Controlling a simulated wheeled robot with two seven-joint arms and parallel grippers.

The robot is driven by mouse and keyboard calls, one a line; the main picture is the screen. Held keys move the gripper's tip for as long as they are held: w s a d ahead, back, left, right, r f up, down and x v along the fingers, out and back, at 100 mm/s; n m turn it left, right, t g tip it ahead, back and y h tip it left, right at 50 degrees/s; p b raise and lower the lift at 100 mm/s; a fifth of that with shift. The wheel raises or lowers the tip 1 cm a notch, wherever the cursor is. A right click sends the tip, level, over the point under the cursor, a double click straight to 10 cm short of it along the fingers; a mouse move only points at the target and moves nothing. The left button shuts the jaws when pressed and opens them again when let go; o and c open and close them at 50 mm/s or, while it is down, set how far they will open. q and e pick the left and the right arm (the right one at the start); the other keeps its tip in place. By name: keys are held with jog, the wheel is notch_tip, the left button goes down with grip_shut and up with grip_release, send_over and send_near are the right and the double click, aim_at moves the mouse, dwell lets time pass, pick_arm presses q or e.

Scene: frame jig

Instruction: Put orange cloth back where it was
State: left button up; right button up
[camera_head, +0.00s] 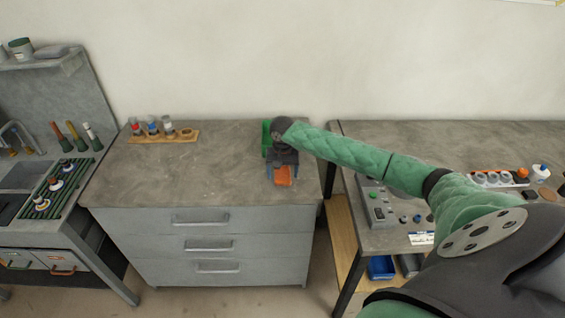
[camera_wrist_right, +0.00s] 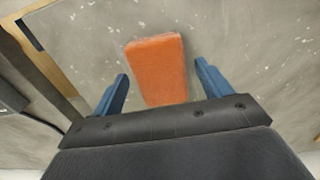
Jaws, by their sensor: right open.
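The orange cloth (camera_head: 283,176) lies flat on the grey top of the drawer cabinet, near its front right. In the right wrist view the orange cloth (camera_wrist_right: 157,68) is a folded block lying ahead of and between the fingers. My right gripper (camera_head: 282,178) is above the cloth. Its two blue fingers are apart and empty, also in the right wrist view (camera_wrist_right: 161,85), one on each side of the cloth's near end. I cannot tell the exact height above the top. A green object (camera_head: 266,134) shows partly behind my right wrist. My left gripper is not in view.
The cabinet top (camera_head: 220,175) is mostly clear. A wooden rack (camera_head: 165,137) with several small bottles stands at its back left. A workbench (camera_head: 440,140) with a control box (camera_head: 377,203) and bottles stands to the right. A bench with tools is at the left.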

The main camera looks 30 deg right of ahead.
aim_at(283, 173)
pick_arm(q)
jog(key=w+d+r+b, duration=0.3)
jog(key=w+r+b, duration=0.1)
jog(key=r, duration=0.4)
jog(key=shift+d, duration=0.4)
pick_arm(e)
notch_tip(283, 173, up, 12)
jog(key=shift+f, duration=0.2)
